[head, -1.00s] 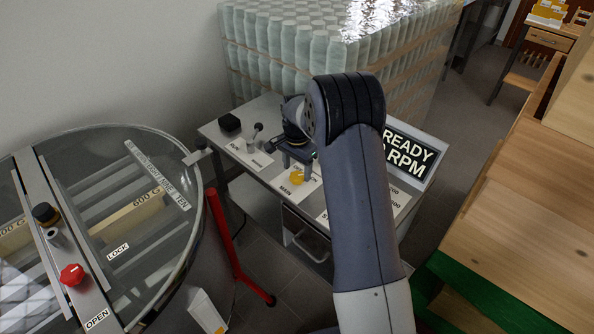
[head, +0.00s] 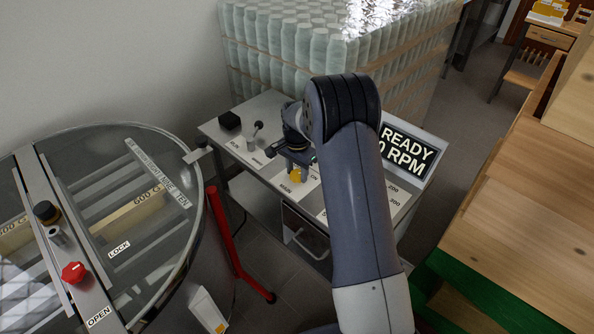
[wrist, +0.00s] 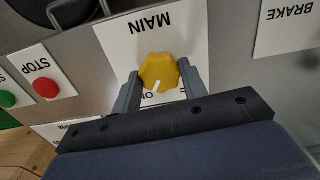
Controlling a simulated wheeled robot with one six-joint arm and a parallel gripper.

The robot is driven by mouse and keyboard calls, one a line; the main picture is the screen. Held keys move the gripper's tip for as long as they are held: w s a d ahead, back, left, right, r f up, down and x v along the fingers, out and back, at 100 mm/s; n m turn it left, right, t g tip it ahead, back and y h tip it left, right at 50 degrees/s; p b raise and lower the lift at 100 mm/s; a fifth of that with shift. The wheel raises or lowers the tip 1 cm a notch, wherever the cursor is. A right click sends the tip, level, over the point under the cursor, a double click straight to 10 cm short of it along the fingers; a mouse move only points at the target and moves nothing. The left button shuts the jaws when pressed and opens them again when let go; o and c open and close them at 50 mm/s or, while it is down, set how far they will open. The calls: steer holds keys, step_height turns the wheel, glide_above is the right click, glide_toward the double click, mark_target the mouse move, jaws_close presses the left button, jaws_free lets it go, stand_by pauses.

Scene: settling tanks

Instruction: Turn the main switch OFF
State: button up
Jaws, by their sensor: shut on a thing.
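The main switch is a yellow lobed knob (wrist: 159,70) on a white plate marked MAIN, upside down in the wrist view. My gripper (wrist: 160,80) has one finger on each side of the knob and is shut on it. The knob's white mark points down in the wrist view, toward a partly hidden label between the fingers. In the head view the yellow knob (head: 295,175) shows at the front of the control panel, just below my gripper (head: 294,164). My arm hides part of the panel.
A red STOP button (wrist: 45,86) and a BRAKE plate (wrist: 288,25) flank the switch. A display (head: 407,152) reads READY and RPM. A round lidded tank (head: 120,250) stands left, a wooden bench (head: 530,230) right, wrapped bottles (head: 320,50) behind.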

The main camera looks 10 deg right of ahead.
steer(key=shift+c, duration=0.4)
steer(key=shift+n, duration=0.4)
steer(key=shift+n+b, duration=0.75)
steer(key=shift+n, duration=0.15)
steer(key=n+b, duration=0.1)
steer(key=n, duration=0.3)
steer(key=shift+n, duration=0.3)
steer(key=n+b, duration=0.1)
steer(key=n, duration=0.5)
steer(key=shift+n+b, duration=0.3)
steer(key=shift+b, duration=0.05)
steer(key=o, duration=1)
